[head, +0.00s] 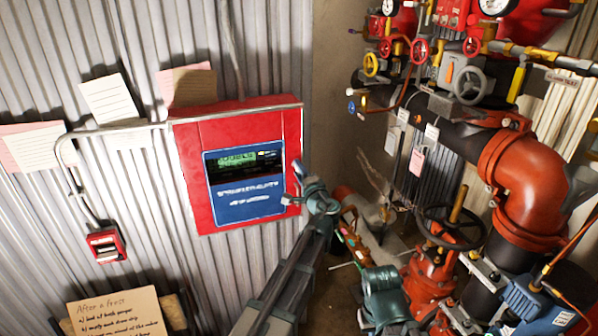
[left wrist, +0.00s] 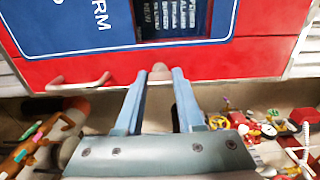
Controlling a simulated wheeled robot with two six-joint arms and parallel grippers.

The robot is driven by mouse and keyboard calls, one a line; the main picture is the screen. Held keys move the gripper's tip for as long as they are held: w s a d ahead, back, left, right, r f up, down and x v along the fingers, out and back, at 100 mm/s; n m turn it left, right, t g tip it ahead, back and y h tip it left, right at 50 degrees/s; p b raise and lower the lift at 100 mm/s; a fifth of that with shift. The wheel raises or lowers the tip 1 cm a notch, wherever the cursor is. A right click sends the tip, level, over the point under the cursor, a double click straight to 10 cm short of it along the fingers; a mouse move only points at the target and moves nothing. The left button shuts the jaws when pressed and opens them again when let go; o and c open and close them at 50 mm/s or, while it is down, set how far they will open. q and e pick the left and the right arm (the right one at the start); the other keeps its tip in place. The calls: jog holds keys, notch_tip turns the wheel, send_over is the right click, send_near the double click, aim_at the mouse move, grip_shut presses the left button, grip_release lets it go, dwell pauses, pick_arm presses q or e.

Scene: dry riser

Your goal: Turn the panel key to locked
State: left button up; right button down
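The red panel (head: 191,178) hangs on the corrugated wall, with a blue face (head: 250,205) and a lit green display (head: 236,160). My left gripper (head: 291,185) is at the panel's right edge, its fingers apart and pointing toward it. In the left wrist view the fingers (left wrist: 160,78) reach to the panel's red edge (left wrist: 215,62). A small rounded brownish thing (left wrist: 160,70) shows between their tips; I cannot tell whether it is the key or whether the fingers touch it. The key's position cannot be read. A teal part low in the head view seems to be my right arm; its fingertips are unclear.
A red pipe elbow (head: 535,185), valves and a dark handwheel (head: 450,226) crowd the right side. A small red call box (head: 105,244) and paper notes (head: 112,98) are on the wall at left. A cardboard sign (head: 118,314) stands at lower left.

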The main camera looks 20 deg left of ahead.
pick_arm(q)
jog(key=o, duration=0.5)
jog(key=shift+c, duration=0.2)
jog(key=v, duration=1.3)
jog(key=shift+s+d, duration=0.2)
jog(key=shift+s, duration=0.15)
jog(key=s+a+f+n+g+h, duration=0.2)
jog(key=s+a+f+n+g, duration=0.3)
jog(key=f, duration=0.4)
jog(key=s+a+f+n+g+h, duration=0.2)
jog(key=s+a+f+n+g, duration=0.15)
jog(key=s+f+g, duration=0.45)
jog(key=s+d+f+g+h, duration=0.1)
jog(key=s+d+f+h, duration=0.1)
jog(key=s+d, duration=0.3)
jog(key=s+d+f+m+g+h, duration=0.1)
jog(key=s+d, duration=0.5)
jog(key=d, duration=0.6)
jog(key=shift+s+d+f+h, duration=0.25)
jog(key=shift+s+f+h, duration=0.05)
jog(key=shift+f+h, duration=0.65)
